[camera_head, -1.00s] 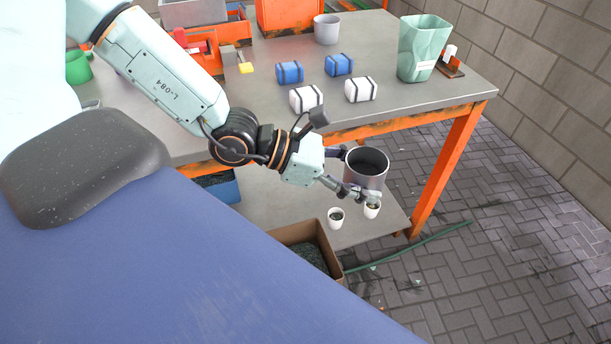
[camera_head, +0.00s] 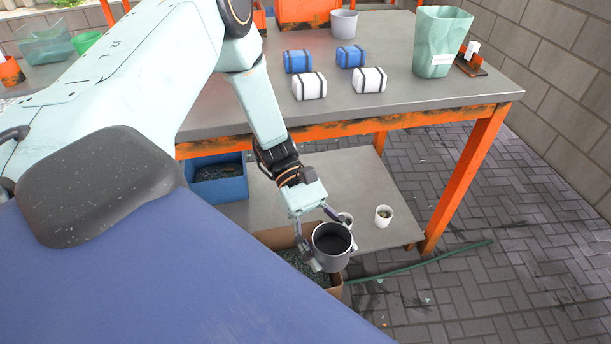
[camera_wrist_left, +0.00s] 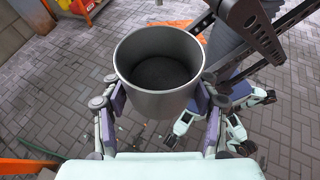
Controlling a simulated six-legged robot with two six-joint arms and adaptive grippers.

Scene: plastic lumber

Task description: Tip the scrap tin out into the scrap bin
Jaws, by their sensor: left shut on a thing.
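The scrap tin, a grey round open-topped tin (camera_head: 334,261), is between the fingers of my left gripper (camera_head: 322,243), which is shut on its sides. In the left wrist view the tin (camera_wrist_left: 160,104) stands mouth up between both fingers, its inside dark; I cannot tell loose scrap from the bottom. In the head view it hangs over the right part of an open cardboard box (camera_head: 274,238) with grey-green bits inside, and hides part of it. I cannot tell for sure which container is the scrap bin. My right gripper is not in view.
A blue bin (camera_head: 220,187) with dark bits and white cups (camera_head: 383,216) stand on the low shelf (camera_head: 340,180). The orange-edged tabletop (camera_head: 430,105) is above, bearing blue and white bundles and a labelled green bin (camera_head: 440,45). A green hose (camera_head: 420,262) crosses the paving.

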